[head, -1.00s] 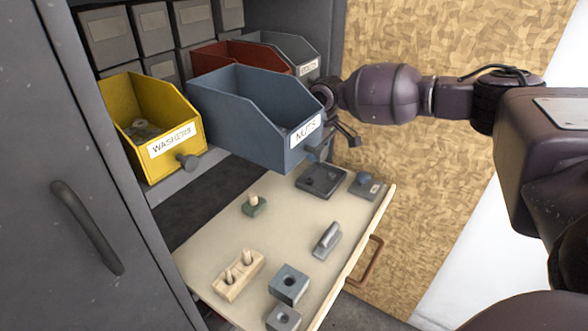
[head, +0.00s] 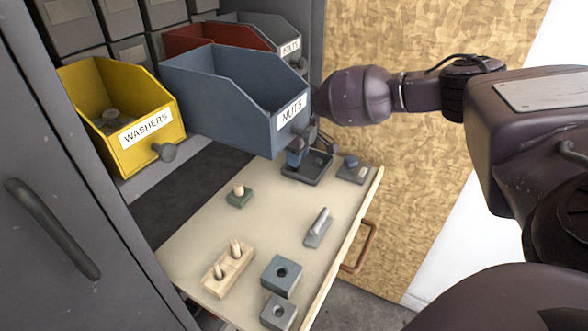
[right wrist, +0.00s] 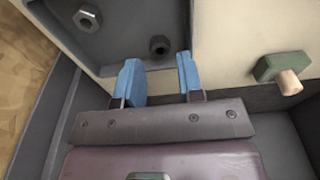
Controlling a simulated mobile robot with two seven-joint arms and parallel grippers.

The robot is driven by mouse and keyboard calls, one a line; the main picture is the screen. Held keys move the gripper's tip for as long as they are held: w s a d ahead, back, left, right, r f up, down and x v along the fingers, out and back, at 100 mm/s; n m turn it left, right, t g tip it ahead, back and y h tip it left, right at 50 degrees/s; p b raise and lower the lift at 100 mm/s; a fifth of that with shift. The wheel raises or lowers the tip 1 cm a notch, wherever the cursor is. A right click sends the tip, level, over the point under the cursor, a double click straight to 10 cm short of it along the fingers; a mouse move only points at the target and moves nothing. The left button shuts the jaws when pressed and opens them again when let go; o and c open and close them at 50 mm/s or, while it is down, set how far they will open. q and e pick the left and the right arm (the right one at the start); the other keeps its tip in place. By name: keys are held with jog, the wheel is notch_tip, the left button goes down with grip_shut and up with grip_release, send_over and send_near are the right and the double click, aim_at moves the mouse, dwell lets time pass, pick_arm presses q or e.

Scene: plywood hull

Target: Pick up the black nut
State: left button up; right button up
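The black nut (right wrist: 159,45) lies in a dark grey tray (right wrist: 130,18) in the right wrist view, near the tray's edge. A silver nut (right wrist: 88,18) lies in the same tray, to its left. My right gripper (right wrist: 157,68) is open, with its blue fingertips apart and the black nut just beyond the gap between them. Nothing is held. In the head view my right gripper (head: 302,150) is low over the dark tray (head: 314,172), partly behind the blue NUTS bin (head: 225,90), and the black nut cannot be made out. My left gripper is out of view.
The tray sits on a pulled-out cream board (head: 270,225). It also bears a green block with a peg (head: 239,196), a grey handled block (head: 318,228), a wooden two-peg block (head: 228,270) and holed blocks (head: 281,277). The yellow WASHERS bin (head: 150,140) juts out at left.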

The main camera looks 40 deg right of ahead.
notch_tip(320, 180, down, 3)
jog(key=shift+w+a+f+b, duration=0.1)
jog(key=shift+w+b, duration=0.05)
jog(key=shift+b, duration=0.15)
grip_shut()
